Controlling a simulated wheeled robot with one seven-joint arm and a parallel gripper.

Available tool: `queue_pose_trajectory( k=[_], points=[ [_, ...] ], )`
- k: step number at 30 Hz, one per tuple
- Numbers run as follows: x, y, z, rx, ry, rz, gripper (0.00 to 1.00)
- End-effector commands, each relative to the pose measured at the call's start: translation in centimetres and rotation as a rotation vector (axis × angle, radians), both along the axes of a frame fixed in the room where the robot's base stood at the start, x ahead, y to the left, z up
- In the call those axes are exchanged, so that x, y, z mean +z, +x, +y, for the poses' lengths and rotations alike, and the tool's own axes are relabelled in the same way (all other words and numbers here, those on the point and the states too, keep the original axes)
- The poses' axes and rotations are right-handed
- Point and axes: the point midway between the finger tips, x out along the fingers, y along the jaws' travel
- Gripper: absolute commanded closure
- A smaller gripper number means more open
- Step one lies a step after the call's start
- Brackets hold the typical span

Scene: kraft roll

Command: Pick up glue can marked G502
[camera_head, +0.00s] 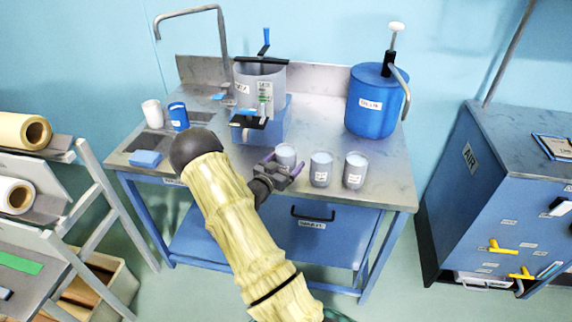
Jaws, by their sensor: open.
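Three small grey cans with white labels stand in a row near the front edge of the steel workbench: a left can (286,152), a middle can (321,172) and a right can (355,173). The label prints are too small to read, so I cannot tell which one is G502. My gripper (282,168) is open at the left can, and its fingers cover the can's lower part. I cannot tell whether they touch it. The middle and right cans are clear of the gripper.
The steel workbench (225,150) also holds a clear tank (266,80) with a blue base, a blue pump drum (372,112), a white cup (153,113), a blue cup (178,117) and a blue sponge (145,158). A blue cabinet (475,195) stands right, a roll rack (85,200) left.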

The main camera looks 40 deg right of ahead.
Motion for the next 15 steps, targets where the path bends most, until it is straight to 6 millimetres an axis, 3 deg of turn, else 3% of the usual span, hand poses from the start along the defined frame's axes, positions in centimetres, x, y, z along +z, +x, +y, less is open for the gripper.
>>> queue_pose_trajectory(
  k=[3, 12, 15],
  points=[
    [0.01, 0.0, 0.01, 0.0, 0.0, 0.0, 0.16],
    [0.01, -0.01, 0.02, 0.0, 0.0, 0.0, 0.74],
    [0.13, 0.01, -0.01, 0.0, -0.003, -0.002, 0.74]
  ],
)
